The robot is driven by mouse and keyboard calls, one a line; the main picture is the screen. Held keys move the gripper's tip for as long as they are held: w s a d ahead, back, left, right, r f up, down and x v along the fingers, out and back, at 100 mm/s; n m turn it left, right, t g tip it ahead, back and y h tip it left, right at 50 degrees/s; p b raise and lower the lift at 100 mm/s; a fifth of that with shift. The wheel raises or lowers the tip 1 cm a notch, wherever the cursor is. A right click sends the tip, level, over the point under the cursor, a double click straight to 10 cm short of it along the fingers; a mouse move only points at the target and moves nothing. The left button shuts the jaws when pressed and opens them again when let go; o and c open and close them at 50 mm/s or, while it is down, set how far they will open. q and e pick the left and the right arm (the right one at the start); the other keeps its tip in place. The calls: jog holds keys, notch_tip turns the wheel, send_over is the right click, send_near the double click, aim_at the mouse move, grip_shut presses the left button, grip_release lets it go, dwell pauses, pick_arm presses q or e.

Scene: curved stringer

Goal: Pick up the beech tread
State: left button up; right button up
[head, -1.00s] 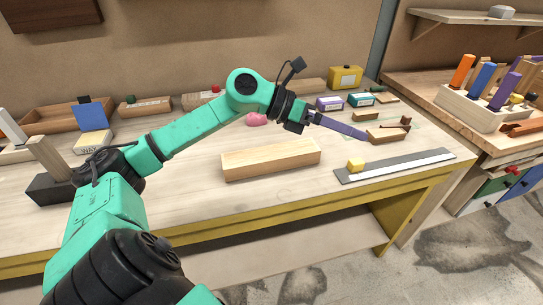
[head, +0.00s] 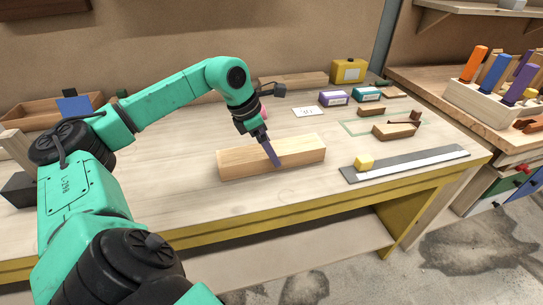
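A long pale wooden block (head: 235,163) lies on the workbench in the middle of the head view; it is the likeliest beech tread, but no label shows. My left gripper (head: 271,153) points down over its middle. The block rests flat on the bench. My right gripper is out of view.
A brown wooden piece (head: 393,131) lies by a green outline. Purple (head: 334,98) and teal (head: 367,94) boxes stand behind. A tool rack (head: 483,104) is far right. Bare bench lies before the block.

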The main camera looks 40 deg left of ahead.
pick_arm(q)
jog(key=shift+x, duration=0.95)
jog(key=shift+r, duration=0.15)
grip_shut()
jog(key=shift+w, duration=0.1)
